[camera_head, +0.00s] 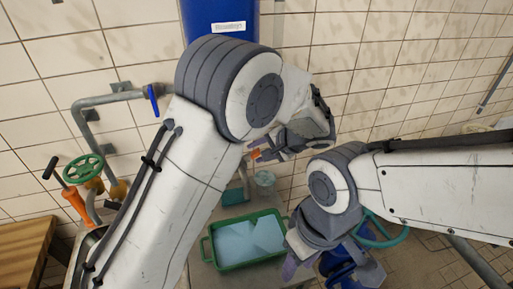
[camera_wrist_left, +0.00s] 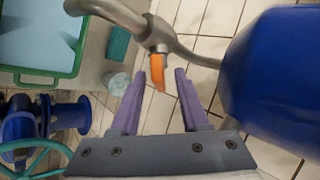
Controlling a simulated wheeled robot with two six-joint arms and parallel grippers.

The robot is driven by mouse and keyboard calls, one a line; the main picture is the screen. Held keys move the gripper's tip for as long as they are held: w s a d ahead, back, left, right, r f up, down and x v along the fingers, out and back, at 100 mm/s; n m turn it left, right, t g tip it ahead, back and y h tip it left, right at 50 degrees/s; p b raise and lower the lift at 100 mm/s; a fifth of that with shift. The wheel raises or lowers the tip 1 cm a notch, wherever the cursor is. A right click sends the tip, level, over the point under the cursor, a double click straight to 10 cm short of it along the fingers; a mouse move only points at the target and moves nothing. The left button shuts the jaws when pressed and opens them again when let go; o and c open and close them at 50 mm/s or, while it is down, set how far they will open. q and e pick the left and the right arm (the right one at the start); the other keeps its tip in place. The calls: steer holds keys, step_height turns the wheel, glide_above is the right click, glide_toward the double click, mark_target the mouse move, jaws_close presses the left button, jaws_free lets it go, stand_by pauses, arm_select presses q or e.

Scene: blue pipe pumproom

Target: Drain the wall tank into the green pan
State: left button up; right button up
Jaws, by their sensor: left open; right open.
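The blue wall tank (camera_head: 213,14) hangs on the tiled wall at the top of the head view. It also fills the right of the left wrist view (camera_wrist_left: 280,80). A grey pipe carries a valve with an orange lever (camera_wrist_left: 157,72). The green pan (camera_head: 248,262) lies below with a pale blue surface inside; it also shows in the left wrist view (camera_wrist_left: 40,77). My left gripper (camera_wrist_left: 158,76) is open, with the lever's end appearing between its purple fingers, no grip visible. My right gripper (camera_head: 306,266) is open beside the pan's right edge, partly hidden by its wrist.
A grey wall pipe with a blue lever (camera_head: 153,100) is at the left. A green handwheel (camera_head: 83,167) and orange-handled tool (camera_head: 74,203) stand below it, near a wooden bench (camera_head: 22,250). A teal handwheel on blue pipework (camera_head: 378,232) is close to my right gripper.

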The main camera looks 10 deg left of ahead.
arm_select(q)
steer(key=shift+w+a+f, duration=0.15)
steer(key=shift+a+f, duration=0.05)
steer(key=shift+f, duration=0.05)
jaws_close()
steer(key=shift+a, duration=0.1)
steer(key=shift+r+m+g+h+p, duration=0.1)
steer(key=shift+m+g+h+p, duration=0.35)
steer(key=shift+p, duration=0.5)
steer(key=m+g+h+p, duration=0.2)
steer(key=p, duration=0.3)
steer(key=shift+a+r, duration=0.1)
steer(key=shift+f+m+g+h+p, duration=0.25)
steer(key=shift+m+g+h+p, duration=0.35)
steer(key=shift+p, duration=0.7)
